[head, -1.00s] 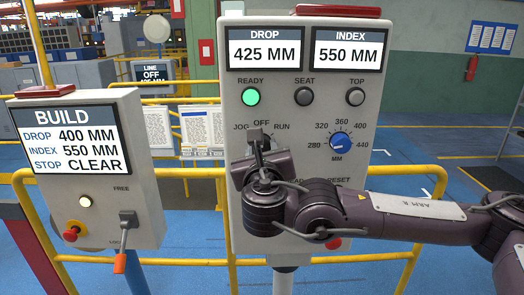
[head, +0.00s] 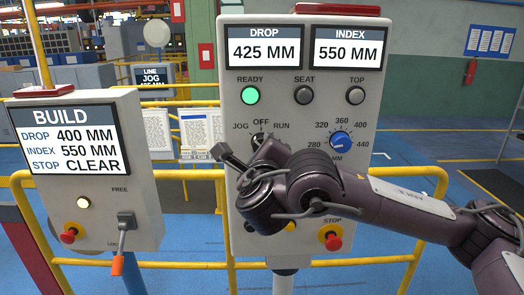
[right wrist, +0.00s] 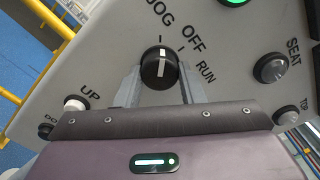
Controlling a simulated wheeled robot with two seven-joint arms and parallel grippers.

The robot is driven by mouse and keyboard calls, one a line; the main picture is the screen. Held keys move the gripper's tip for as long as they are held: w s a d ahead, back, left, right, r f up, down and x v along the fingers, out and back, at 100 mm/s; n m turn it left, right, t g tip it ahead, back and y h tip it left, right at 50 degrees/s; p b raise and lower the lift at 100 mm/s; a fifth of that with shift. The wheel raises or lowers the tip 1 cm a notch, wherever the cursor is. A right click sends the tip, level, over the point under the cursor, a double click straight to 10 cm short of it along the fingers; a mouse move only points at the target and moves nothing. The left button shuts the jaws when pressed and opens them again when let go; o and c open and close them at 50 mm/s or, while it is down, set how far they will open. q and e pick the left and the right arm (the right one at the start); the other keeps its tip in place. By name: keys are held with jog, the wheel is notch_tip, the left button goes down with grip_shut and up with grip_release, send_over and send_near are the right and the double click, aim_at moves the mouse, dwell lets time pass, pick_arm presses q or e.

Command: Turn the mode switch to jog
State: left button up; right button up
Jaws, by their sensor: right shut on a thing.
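The mode switch (right wrist: 160,66) is a round black knob with a white pointer line, on the grey panel (head: 375,205) under the labels JOG, OFF and RUN. In the right wrist view its pointer is turned towards the JOG side. My right gripper (right wrist: 160,76) is shut on the knob, one finger on each side. In the head view my right wrist hides most of the switch and my fingers. The line sign (head: 152,78) behind reads JOG. My left gripper is out of view.
A blue dial (head: 341,142) sits right of the switch, and a red stop button (head: 331,237) is below. The build panel (head: 150,200) with its lever (head: 122,240) stands at left. Yellow rails (head: 195,172) run behind both panels.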

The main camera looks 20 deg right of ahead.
jog(key=shift+n, duration=0.6)
jog(key=o, duration=1)
jog(key=shift+p+v, duration=1.45)
jog(key=shift+v, duration=2.5)
